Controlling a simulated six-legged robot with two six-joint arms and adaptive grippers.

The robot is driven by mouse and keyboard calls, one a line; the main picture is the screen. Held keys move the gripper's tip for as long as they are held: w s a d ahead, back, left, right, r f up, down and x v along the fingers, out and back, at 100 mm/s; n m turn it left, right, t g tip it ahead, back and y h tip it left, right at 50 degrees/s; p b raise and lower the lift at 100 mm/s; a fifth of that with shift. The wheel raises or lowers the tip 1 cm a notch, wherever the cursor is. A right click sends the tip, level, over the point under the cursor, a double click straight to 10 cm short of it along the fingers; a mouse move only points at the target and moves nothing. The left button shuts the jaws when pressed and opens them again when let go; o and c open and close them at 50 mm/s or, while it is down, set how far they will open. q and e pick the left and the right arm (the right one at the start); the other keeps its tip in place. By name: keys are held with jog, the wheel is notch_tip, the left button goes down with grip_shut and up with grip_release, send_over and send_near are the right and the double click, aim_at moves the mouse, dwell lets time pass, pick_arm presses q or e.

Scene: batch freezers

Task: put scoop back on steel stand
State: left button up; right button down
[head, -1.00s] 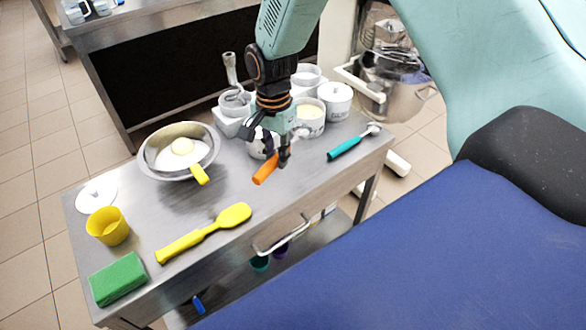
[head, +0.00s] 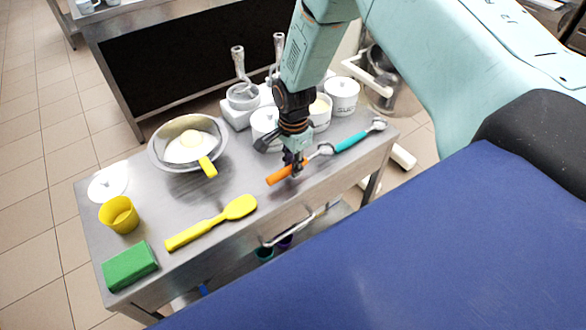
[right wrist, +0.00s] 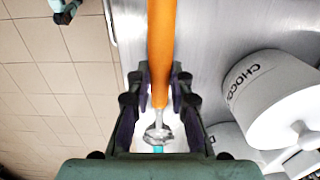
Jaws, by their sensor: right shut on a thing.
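An orange-handled scoop (head: 279,176) with a metal head is in my right gripper (head: 295,169), near the table's front edge. In the right wrist view the orange handle (right wrist: 161,50) runs between the fingers of my right gripper (right wrist: 160,78), which is shut on it. Its metal head (right wrist: 158,130) shows nearer the palm. I cannot tell whether the scoop touches the tabletop. Upright steel pieces (head: 238,62) rise behind the tubs; I cannot tell whether they belong to the steel stand.
A teal-handled scoop (head: 351,142) lies just right of the gripper. White lidded tubs (head: 342,96) stand behind. A steel bowl (head: 160,160), yellow cup (head: 119,215), green sponge (head: 130,265) and yellow spatula (head: 205,226) occupy the left. The steel table (head: 230,180) is clear around mid-front.

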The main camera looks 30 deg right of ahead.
notch_tip(320, 180, down, 2)
jog(key=shift+f, duration=0.1)
jog(key=shift+w, duration=0.1)
jog(key=shift+f, duration=0.2)
jog(key=c, duration=1.4)
grip_release()
jog(key=shift+r, duration=0.15)
jog(key=shift+o, duration=1)
